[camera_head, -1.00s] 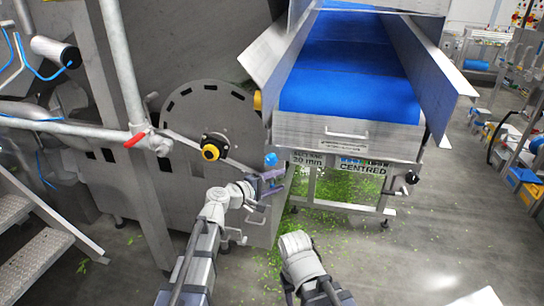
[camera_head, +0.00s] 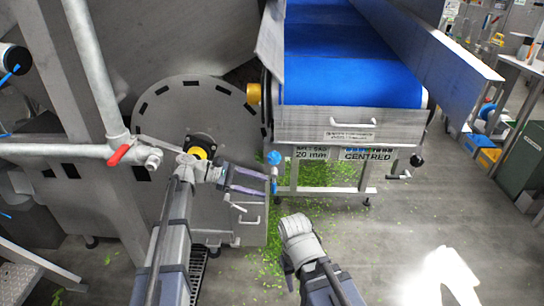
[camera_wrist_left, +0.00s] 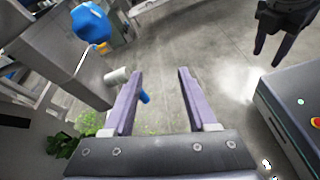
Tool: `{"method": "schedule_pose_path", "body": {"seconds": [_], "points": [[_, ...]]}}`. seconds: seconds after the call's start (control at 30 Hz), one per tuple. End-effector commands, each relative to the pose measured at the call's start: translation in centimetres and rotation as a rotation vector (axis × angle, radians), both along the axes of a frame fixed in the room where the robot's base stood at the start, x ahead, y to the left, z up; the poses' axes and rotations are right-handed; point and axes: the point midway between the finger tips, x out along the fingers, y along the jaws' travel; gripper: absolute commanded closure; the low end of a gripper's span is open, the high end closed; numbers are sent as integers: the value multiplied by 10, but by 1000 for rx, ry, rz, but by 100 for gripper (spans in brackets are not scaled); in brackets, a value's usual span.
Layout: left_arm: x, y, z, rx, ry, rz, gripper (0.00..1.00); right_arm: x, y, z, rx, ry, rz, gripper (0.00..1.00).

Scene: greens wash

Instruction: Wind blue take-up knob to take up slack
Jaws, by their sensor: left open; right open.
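The blue knob (camera_head: 274,158) sits at the left end of the conveyor frame, below the belt. My left gripper (camera_head: 262,183) is open and empty, just below and left of the knob. A smaller blue piece (camera_wrist_left: 145,97) shows by the left finger. A display under the belt (camera_head: 311,154) reads 20 mm; the one beside it reads CENTRED. My right gripper (camera_wrist_left: 270,48) appears open in the left wrist view; its fingers are hidden in the head view.
The blue belt (camera_head: 350,70) runs above the knob. A grey machine with a round plate (camera_head: 180,100) stands to the left, with a red-handled pipe (camera_head: 119,154) near my left arm.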

Motion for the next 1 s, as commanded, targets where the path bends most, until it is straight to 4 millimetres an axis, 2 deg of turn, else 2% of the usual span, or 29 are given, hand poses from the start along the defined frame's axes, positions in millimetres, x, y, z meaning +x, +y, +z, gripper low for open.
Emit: {"method": "schedule_pose_path", "body": {"seconds": [0.4, 0.67, 0.83, 1.0], "points": [[34, 23, 55, -258, 243, 28, 43, 0, 0, 0, 0, 0, 0, 50], [41, 32, 71, -331, 309, 23, 43, 0, 0, 0, 0, 0, 0, 50], [40, 23, 71, -331, 310, 22, 43, 0, 0, 0, 0, 0, 0, 50], [39, -2, 71, -330, 309, 21, 43, 0, 0, 0, 0, 0, 0, 50]]}}
